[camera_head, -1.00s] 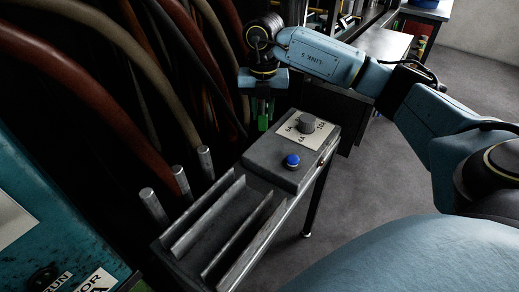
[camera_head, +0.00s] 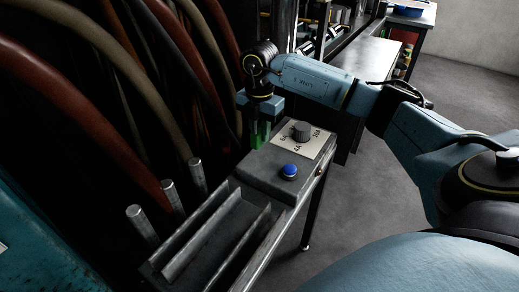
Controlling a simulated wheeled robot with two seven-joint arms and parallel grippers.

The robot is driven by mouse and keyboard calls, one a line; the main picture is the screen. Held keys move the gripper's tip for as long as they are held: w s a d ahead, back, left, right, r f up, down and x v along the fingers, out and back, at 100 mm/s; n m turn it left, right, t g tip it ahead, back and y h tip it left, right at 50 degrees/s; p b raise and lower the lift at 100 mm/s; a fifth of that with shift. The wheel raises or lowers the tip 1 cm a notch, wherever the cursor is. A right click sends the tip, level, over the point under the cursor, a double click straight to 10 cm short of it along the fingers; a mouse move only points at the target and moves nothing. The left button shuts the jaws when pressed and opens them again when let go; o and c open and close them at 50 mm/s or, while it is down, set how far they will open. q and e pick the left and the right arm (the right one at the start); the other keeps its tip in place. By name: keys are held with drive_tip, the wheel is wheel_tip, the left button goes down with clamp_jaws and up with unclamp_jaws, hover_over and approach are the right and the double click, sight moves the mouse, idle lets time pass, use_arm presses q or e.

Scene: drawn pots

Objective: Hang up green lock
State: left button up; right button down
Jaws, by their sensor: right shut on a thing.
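My right gripper (camera_head: 262,122) hangs down above the far left edge of the grey control box. It is shut on the green lock (camera_head: 256,141), which shows as a small dark green piece between and below the fingers. The lock's lower part is partly hidden by the box edge or in shadow, and I cannot tell whether it touches anything. My left gripper is not in view.
The control box (camera_head: 262,178) carries a black dial (camera_head: 300,131) and a blue button (camera_head: 289,172). Metal rails (camera_head: 205,232) and upright pegs (camera_head: 168,196) stand in front. Thick hoses (camera_head: 85,120) hang at left. A bench (camera_head: 370,62) stands behind; floor at right is free.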

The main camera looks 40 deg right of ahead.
sight(260, 146)
drive_tip(key=shift+f, duration=0.75)
wheel_tip(260, 146, down, 4)
drive_tip(key=shift+r+b, duration=0.25)
drive_tip(key=shift+b, duration=0.05)
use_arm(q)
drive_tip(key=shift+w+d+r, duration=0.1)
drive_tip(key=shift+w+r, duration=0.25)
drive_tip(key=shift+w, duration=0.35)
use_arm(e)
drive_tip(key=shift+f, duration=0.3)
drive_tip(key=shift+f, duration=0.15)
drive_tip(key=c, duration=1.6)
unclamp_jaws()
drive_tip(key=shift+f, duration=0.1)
drive_tip(key=shift+c, duration=0.2)
drive_tip(key=o, duration=0.4)
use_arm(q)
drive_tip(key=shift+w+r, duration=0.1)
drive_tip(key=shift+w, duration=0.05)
use_arm(e)
drive_tip(key=shift+o, duration=0.2)
